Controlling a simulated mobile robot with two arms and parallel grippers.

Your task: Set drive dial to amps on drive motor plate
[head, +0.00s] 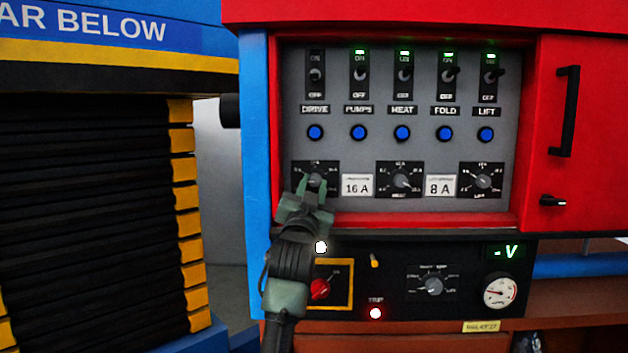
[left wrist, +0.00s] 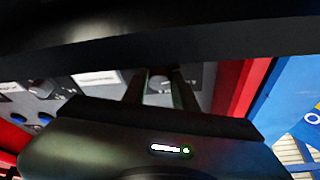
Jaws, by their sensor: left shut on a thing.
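The drive dial (head: 316,171) is the leftmost of three black-plated dials on the grey panel, below the DRIVE column. My left gripper (head: 315,188) is at this dial, its fingers shut on the round grey knob (left wrist: 160,82), which shows between them in the left wrist view. The fingers cover most of the knob in the head view, so its pointer setting cannot be read. A white plate reading 16 A (head: 357,186) is just right of the dial; its small heading is not legible. Another plate reads 8 A (head: 440,187). My right gripper is not in view.
The HEAT dial (head: 401,181) and a right dial (head: 483,181) share the row. Blue buttons (head: 402,133) and toggle switches are above; the DRIVE switch (head: 315,75) shows no green light. Below are a red knob (head: 319,289), a lit TRIP lamp (head: 375,313) and a gauge (head: 500,293).

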